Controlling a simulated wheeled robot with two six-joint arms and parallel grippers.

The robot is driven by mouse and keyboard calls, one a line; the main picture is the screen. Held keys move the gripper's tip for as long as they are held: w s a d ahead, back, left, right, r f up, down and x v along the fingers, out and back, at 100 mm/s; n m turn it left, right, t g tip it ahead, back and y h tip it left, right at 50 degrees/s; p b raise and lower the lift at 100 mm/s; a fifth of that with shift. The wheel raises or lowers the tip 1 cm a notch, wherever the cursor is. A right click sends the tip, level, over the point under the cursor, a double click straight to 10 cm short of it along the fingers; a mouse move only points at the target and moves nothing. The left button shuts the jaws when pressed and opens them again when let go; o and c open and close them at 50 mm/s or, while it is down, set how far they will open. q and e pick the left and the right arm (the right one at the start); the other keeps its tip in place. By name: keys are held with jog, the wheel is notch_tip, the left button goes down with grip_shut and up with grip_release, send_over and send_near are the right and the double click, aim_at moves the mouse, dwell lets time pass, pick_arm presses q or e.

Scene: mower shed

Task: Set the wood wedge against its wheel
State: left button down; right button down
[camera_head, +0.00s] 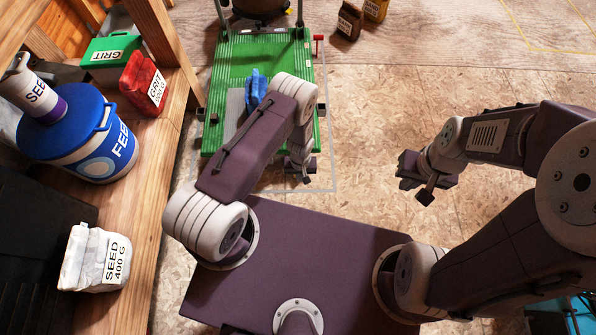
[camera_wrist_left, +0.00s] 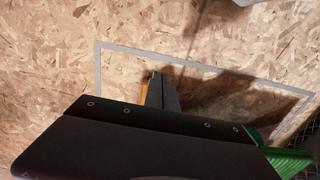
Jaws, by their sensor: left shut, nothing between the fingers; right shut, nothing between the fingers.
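The green cart (camera_head: 265,55) stands on the floor in the head view, with a blue object (camera_head: 254,90) on its deck. Its near right corner also shows in the left wrist view (camera_wrist_left: 290,163). My left gripper (camera_head: 304,178) is shut and low beside that near right corner; its fingers also show in the left wrist view (camera_wrist_left: 163,92). A narrow orange-yellow piece (camera_wrist_left: 144,90) shows just left of the fingers; it may be the wood wedge, mostly hidden. I cannot make out the wheel clearly. My right gripper (camera_head: 416,185) is shut and empty over open floor.
A pale outline (camera_wrist_left: 98,70) marks the floor around the cart. The floor (camera_head: 400,100) right of the cart is clear.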

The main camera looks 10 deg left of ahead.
aim_at(300, 184)
pick_arm(q)
notch_tip(300, 184, down, 11)
jog(key=b, duration=0.8)
jog(key=shift+s+d, duration=0.1)
jog(key=shift+s, duration=0.05)
jog(key=w, duration=0.1)
jog(key=w+b, duration=0.1)
jog(key=w, duration=0.1)
jog(key=shift+a+r+b, duration=0.3)
jog(key=shift+a+r, duration=0.05)
jog(key=shift+w+a+r, duration=0.2)
jog(key=shift+w+r, duration=0.05)
jog(key=shift+w, duration=0.25)
